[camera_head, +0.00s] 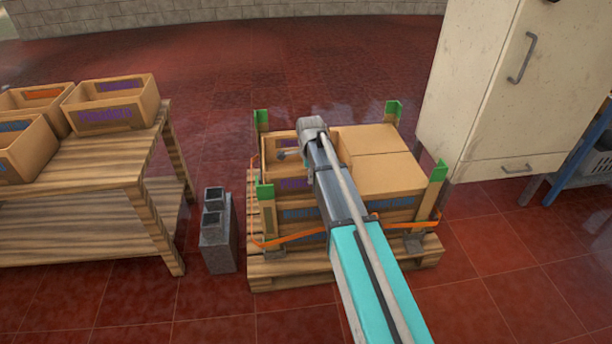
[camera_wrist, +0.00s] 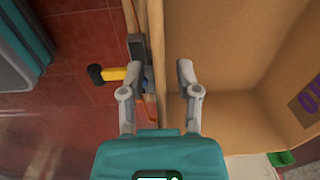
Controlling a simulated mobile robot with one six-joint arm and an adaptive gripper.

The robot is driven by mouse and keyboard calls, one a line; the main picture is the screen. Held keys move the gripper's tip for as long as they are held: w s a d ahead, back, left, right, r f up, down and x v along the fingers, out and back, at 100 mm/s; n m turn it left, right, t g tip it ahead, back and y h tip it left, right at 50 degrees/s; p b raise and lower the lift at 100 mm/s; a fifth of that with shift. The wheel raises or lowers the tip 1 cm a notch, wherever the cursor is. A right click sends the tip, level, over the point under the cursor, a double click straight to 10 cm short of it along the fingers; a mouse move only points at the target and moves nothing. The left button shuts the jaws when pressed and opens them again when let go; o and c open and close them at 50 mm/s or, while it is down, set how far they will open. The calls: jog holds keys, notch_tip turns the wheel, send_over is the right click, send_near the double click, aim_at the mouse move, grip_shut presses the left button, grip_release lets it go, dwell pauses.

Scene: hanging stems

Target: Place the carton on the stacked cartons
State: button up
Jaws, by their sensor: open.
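The stacked cartons (camera_head: 385,175) stand on a wooden pallet, with closed tops on the right side. An open-topped carton (camera_head: 292,184) with a purple label sits at the left of the top layer; it also shows in the wrist view (camera_wrist: 215,50). My gripper (camera_head: 284,155) is over this open carton. In the wrist view my gripper (camera_wrist: 158,78) is open, with one finger on each side of the carton's wall and gaps to it. My arm hides part of the stack in the head view.
Green-capped corner posts (camera_head: 392,110) and an orange strap (camera_head: 290,238) surround the stack. A slatted table (camera_head: 80,180) at left holds several open cartons (camera_head: 112,105). A grey block (camera_head: 217,235) stands between. A cream cabinet (camera_head: 490,85) is close at right.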

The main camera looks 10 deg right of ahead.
jog(key=shift+r, duration=0.15)
notch_tip(320, 180, up, 12)
jog(key=p, duration=1.2)
jog(key=shift+s, duration=0.15)
dwell(0.6)
jog(key=shift+s, duration=0.1)
jog(key=s+d+n, duration=0.2)
jog(key=s+n, duration=0.7)
jog(key=s, duration=0.2)
jog(key=s+d+n, duration=0.2)
jog(key=s+n, duration=0.7)
jog(key=s, duration=0.3)
jog(key=shift+s, duration=0.15)
